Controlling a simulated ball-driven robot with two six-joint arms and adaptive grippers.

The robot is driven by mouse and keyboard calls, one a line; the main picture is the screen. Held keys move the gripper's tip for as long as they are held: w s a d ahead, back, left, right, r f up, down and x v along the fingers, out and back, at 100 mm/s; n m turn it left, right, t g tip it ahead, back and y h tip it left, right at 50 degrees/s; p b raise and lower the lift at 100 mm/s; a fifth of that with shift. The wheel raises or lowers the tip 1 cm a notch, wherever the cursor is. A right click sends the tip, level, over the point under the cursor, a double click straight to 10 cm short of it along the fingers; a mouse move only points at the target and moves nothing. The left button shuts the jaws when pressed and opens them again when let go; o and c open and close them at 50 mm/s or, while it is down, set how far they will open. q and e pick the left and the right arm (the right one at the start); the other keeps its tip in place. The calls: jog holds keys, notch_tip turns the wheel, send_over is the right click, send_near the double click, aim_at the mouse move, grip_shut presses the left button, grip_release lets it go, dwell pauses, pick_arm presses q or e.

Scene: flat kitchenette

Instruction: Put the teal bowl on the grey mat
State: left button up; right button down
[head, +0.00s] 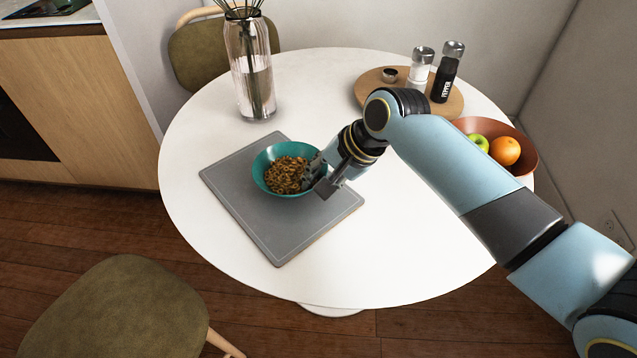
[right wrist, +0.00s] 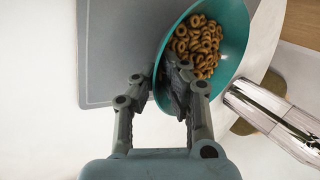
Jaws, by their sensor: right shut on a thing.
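The teal bowl (head: 262,165) holds brown ring-shaped cereal (head: 287,174). In the head view it is over the upper right part of the grey mat (head: 270,232); I cannot tell whether it touches the mat. My right gripper (head: 318,178) is shut on the bowl's right rim. In the right wrist view the gripper (right wrist: 172,92) has its fingers on either side of the rim of the bowl (right wrist: 234,40), and the grey mat (right wrist: 115,60) lies beyond. My left gripper is not in view.
A glass vase (head: 250,80) stands behind the mat on the white round table (head: 400,245). A wooden board (head: 371,92) carries shakers at the back right. A reddish fruit bowl (head: 526,150) sits behind my right arm. The table's front right is clear.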

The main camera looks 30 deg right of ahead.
jog(key=shift+f, duration=0.5)
jog(key=c, duration=1.5)
grip_release()
jog(key=shift+f, duration=0.1)
jog(key=p+v, duration=0.2)
jog(key=v, duration=1)
